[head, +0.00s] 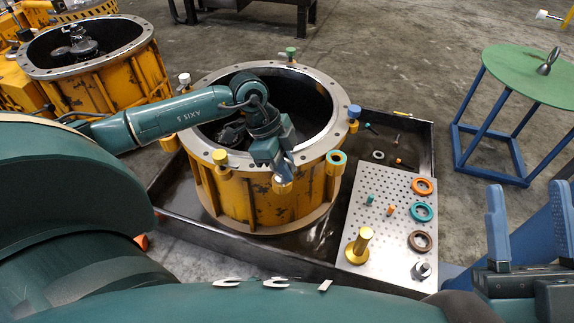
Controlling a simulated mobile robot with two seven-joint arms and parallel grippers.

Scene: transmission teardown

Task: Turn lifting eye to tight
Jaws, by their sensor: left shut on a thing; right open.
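My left gripper (282,168) reaches over the near rim of the central yellow housing (260,190). It is shut on a small part at the flange; a pale yellow piece shows below the fingers. The fingers hide most of this part, and I cannot tell for sure that it is the lifting eye or how far it is screwed in. My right gripper (530,225) is open and empty at the right edge, fingers upward.
Coloured fittings stand around the flange, including a blue one (354,111) and a teal ring (336,158). The housing sits in a dark tray (425,140). A perforated plate (375,215) holds rings, pegs and a brass post (360,245). Another yellow housing (115,85) is upper left.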

